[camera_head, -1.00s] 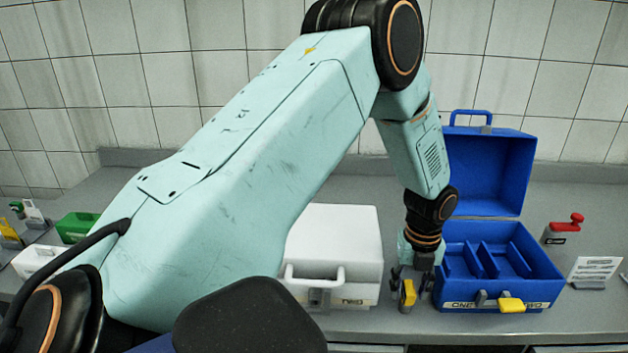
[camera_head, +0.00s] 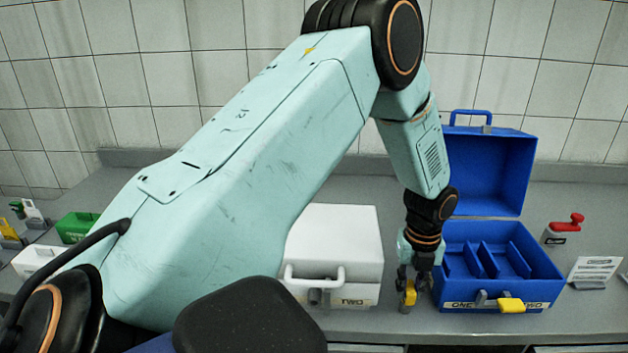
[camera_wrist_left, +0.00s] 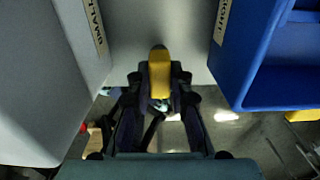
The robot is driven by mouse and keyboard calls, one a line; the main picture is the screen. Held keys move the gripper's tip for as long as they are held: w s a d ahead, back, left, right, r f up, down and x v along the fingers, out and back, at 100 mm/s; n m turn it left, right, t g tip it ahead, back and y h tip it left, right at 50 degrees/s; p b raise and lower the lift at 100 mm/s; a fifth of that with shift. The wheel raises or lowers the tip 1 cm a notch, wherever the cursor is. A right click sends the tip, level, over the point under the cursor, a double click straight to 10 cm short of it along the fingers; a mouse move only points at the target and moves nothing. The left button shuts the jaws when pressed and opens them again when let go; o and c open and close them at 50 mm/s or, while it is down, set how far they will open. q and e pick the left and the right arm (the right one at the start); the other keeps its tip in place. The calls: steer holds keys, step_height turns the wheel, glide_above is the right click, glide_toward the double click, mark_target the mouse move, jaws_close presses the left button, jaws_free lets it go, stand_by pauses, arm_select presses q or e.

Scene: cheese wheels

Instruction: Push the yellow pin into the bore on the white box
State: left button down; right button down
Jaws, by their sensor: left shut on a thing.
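The white box (camera_head: 345,235) stands closed on the counter, with a handle and a label on its front. A small grey round fitting (camera_head: 315,297) shows under the handle; I cannot tell whether it is the bore. My left gripper (camera_head: 408,293) is shut on the yellow pin (camera_head: 410,291), just right of the white box's front corner and apart from it. In the left wrist view, the pin (camera_wrist_left: 159,76) sits between the fingers (camera_wrist_left: 160,85), with the white box (camera_wrist_left: 45,95) at left. My right gripper is not in view.
An open blue box (camera_head: 500,262) with compartments and a yellow latch (camera_head: 511,305) stands close right of the gripper. A red-topped item (camera_head: 562,230) and a sign (camera_head: 596,270) are farther right. Green (camera_head: 76,227) and white bins (camera_head: 38,260) are at left.

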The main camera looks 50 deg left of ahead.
arm_select(q)
steer(key=shift+r+p, duration=2.45)
steer(key=shift+r, duration=0.4)
steer(key=shift+r+p, duration=1.4)
steer(key=shift+r, duration=0.05)
steer(key=shift+f, duration=0.1)
